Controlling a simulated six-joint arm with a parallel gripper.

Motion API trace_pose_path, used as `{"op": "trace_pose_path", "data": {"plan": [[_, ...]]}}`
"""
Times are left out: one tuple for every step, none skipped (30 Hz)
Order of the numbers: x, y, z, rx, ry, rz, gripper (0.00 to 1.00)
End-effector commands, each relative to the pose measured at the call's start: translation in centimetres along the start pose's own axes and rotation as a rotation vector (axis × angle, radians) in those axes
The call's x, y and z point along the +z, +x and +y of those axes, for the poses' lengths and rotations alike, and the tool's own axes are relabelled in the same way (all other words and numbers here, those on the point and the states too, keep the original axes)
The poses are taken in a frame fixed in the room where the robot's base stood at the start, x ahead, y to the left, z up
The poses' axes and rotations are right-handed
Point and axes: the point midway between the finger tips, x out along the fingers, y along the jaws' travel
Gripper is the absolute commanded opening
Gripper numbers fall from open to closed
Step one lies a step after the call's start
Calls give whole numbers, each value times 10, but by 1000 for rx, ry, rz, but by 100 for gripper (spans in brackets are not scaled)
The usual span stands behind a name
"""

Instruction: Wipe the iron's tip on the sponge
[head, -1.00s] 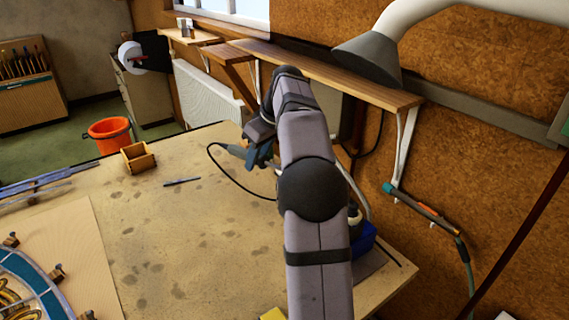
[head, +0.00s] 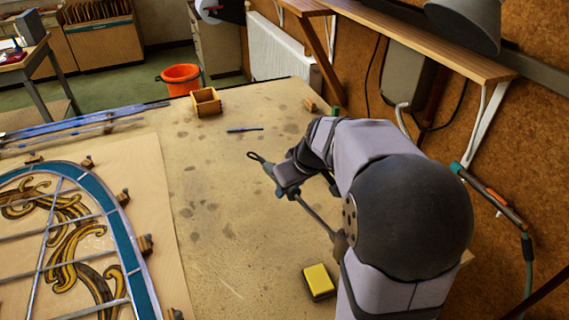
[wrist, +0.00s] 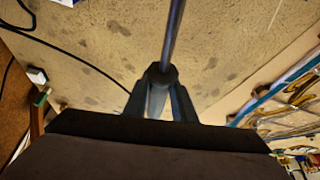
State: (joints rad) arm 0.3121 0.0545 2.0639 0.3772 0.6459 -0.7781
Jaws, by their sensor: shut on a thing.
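My gripper (head: 281,180) is shut on the soldering iron and holds it above the bench. The iron's thin grey shaft (head: 316,213) slants down to the right in the head view. Its far end is hard to make out against my arm. A dark loop, apparently its cord, shows at the upper left of the gripper. In the wrist view the shaft (wrist: 173,35) runs from between my fingers (wrist: 163,75) to the top edge. The yellow sponge (head: 319,279) lies on a dark base at the near part of the bench, below and right of the gripper, apart from the shaft.
The leaded panel (head: 125,235) lies on a pale board at the left, with small wooden blocks around it. A wooden box (head: 206,102) and a dark pen-like tool (head: 245,130) lie at the back. The middle of the bench (head: 225,210) is clear.

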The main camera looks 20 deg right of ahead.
Motion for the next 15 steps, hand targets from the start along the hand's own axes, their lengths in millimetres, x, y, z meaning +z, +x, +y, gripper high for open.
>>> {"op": "trace_pose_path", "data": {"plan": [[6, 6, 0, 15, 30, 2, 0], [7, 8, 2, 26, 52, 5, 0], [5, 10, 5, 39, 76, 9, 0], [4, 11, 7, 48, 90, 11, 0], [1, 10, 9, 55, 103, 13, 0], [-3, 10, 11, 63, 119, 15, 0], [-5, 10, 13, 69, 131, 17, 0], [-7, 10, 14, 74, 143, 18, 0], [-9, 10, 16, 82, 156, 18, 0], [-10, 10, 17, 86, 166, 20, 0], [-12, 10, 18, 91, 175, 21, 0], [-13, 10, 19, 97, 187, 22, 0], [-14, 10, 19, 101, 195, 23, 0], [-14, 9, 20, 104, 202, 23, 0], [-15, 9, 20, 108, 209, 24, 0]]}}
